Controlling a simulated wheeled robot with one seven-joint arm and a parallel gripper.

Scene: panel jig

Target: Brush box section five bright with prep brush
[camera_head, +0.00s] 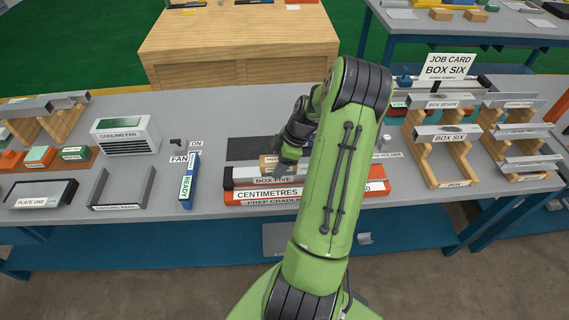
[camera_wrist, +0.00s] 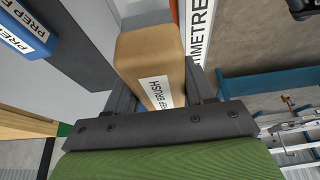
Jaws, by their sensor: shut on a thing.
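The prep brush (camera_wrist: 150,58) is a brown block with a white label, partly cut off, ending in "BRUSH". My gripper (camera_wrist: 160,88) is shut on it, one finger on each side. Its bristle side is hidden. Box section five (camera_head: 240,183) is a grey bar labelled "BOX FIVE", lying in the orange prep cradle (camera_head: 232,200) at the bench's front edge. Whether the brush touches the bar, I cannot tell.
A "CENTIMETRES" scale runs along the cradle front. The job card (camera_head: 447,66) reads "BOX SIX". Box six (camera_head: 447,134) lies on a wooden rack at right. A blue labelled item (camera_wrist: 22,32) shows nearby.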

